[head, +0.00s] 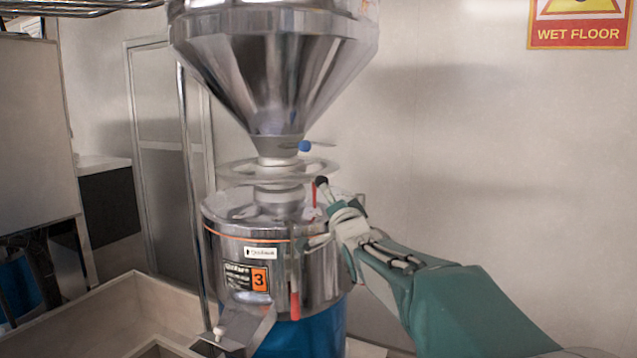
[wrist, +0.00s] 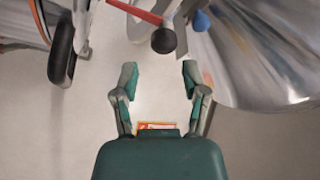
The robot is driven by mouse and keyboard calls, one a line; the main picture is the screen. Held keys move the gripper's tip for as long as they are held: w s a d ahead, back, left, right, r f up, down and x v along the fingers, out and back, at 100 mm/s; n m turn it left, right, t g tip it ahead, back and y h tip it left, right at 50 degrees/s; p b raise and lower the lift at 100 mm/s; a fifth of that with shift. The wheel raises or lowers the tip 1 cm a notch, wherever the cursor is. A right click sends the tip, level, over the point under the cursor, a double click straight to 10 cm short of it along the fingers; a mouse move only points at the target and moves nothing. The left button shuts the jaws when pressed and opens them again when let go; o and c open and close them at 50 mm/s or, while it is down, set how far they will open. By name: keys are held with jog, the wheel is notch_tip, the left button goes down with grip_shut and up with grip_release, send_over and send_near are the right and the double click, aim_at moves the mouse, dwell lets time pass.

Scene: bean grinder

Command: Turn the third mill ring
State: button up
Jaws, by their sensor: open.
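The mill marked 3 (head: 259,279) is a steel drum under a conical hopper (head: 275,75). A flat metal ring (head: 236,174) circles the neck between hopper and drum. A red lever with a black knob (head: 322,182) stands at the ring's right side; the knob also shows in the wrist view (wrist: 163,40). My gripper (head: 338,212) is beside the drum's upper right, just right of the lever. In the wrist view my gripper (wrist: 160,75) is open and empty, its fingers apart from the black knob.
A blue knob (head: 304,146) on a thin rod sits at the hopper's outlet. A second red handle (head: 294,292) hangs at the drum's front, near a metal chute (head: 242,328). A pale box (head: 75,310) stands at lower left. The wall side on the right is clear.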

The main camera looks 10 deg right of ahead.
aim_at(316, 178)
jog(key=x, duration=0.5)
jog(key=a+x, duration=0.1)
jog(key=x, duration=0.1)
jog(key=shift+w, duration=0.25)
jog(key=shift+w+d+r, duration=0.15)
jog(key=shift+w+d, duration=0.05)
jog(key=shift+w, duration=0.3)
jog(key=shift+a, duration=0.15)
grip_shut()
